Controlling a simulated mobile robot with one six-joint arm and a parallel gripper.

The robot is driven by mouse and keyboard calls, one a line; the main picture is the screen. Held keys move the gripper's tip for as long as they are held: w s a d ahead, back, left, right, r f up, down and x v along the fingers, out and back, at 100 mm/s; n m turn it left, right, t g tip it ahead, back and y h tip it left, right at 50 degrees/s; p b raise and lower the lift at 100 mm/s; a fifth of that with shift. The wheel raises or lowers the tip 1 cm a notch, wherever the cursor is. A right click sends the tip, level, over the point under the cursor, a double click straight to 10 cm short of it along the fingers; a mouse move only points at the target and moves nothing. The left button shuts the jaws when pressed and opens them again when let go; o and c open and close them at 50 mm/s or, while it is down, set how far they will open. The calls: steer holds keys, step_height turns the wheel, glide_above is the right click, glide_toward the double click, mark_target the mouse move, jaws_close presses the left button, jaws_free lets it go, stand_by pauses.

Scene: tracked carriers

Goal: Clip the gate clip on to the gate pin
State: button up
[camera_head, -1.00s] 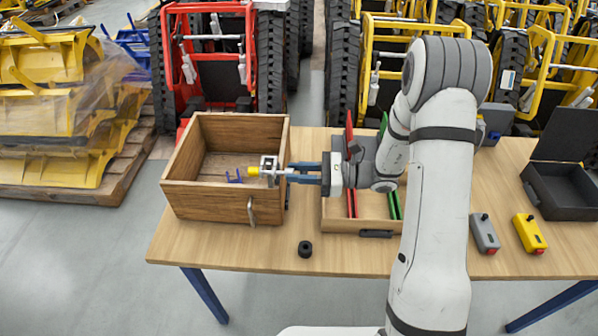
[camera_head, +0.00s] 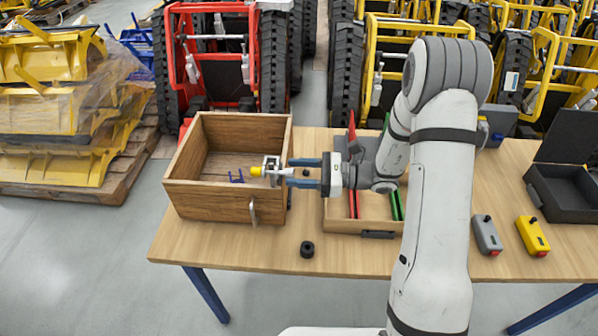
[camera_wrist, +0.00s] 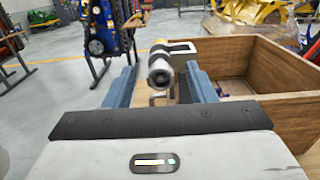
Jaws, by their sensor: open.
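My gripper (camera_head: 291,172) is open at the right wall of the wooden crate (camera_head: 228,207). Its two blue fingers stand apart on either side of a silver pin, which I take for the gate pin (camera_head: 284,171). The pin runs through a metal bracket (camera_head: 271,162) and has a yellow end (camera_head: 256,170) towards the crate's inside. In the wrist view the pin's round silver end (camera_wrist: 160,73) faces me between the fingers, apart from both. A small blue pronged piece (camera_head: 237,176) lies in the crate; I cannot tell whether it is the gate clip.
A metal tongue (camera_head: 252,211) hangs on the crate's front. A black ring (camera_head: 307,249) lies on the table (camera_head: 340,260). A divided tray (camera_head: 345,225) is under my arm. A grey controller (camera_head: 485,235), a yellow controller (camera_head: 532,235) and a black case (camera_head: 565,190) are at right. The front table strip is mostly clear.

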steer(key=shift+d, duration=0.1)
steer(key=d+b, duration=0.2)
steer(key=d, duration=0.6)
steer(key=s+r+n+g+h, duration=0.45)
steer(key=s+n+h, duration=0.5)
steer(key=s, duration=0.35)
steer(key=s+d+r+n+t+h, duration=0.6)
steer(key=d+n+t+h, duration=0.1)
steer(key=d+n+h, duration=0.1)
steer(key=shift+s+d+n, duration=0.3)
steer(key=shift+d+n, duration=0.15)
steer(key=shift+d, duration=0.05)
steer(key=shift+r+h, duration=0.1)
steer(key=shift+h, duration=0.15)
